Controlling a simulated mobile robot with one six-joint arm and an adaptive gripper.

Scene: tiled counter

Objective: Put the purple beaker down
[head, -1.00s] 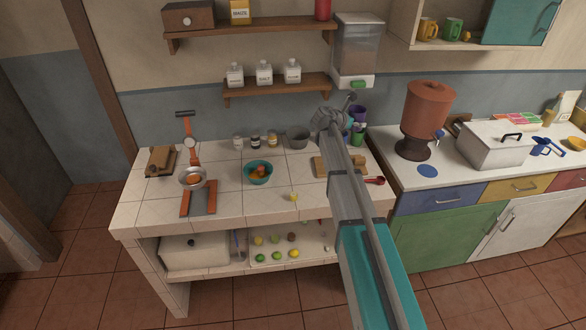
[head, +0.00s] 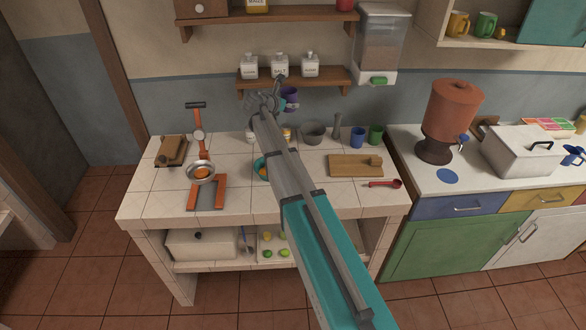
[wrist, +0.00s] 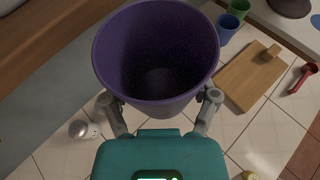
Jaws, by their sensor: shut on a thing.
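The purple beaker (head: 290,94) is held up above the back of the tiled counter, in front of the lower shelf. In the wrist view the purple beaker (wrist: 157,60) is large and its open mouth shows a dark inside that looks empty. My gripper (wrist: 162,104) has a finger on each side of the beaker's wall and is shut on it. In the head view my gripper (head: 275,99) is small and partly hidden by my own arm. The tiled counter (head: 245,201) lies below the beaker.
A blue cup (head: 357,138) and a green cup (head: 376,134) stand at the counter's back right, near a grey bowl (head: 314,133). A wooden board (head: 350,166) and red scoop (head: 385,184) lie in front. The lower shelf (head: 330,78) holds white bottles.

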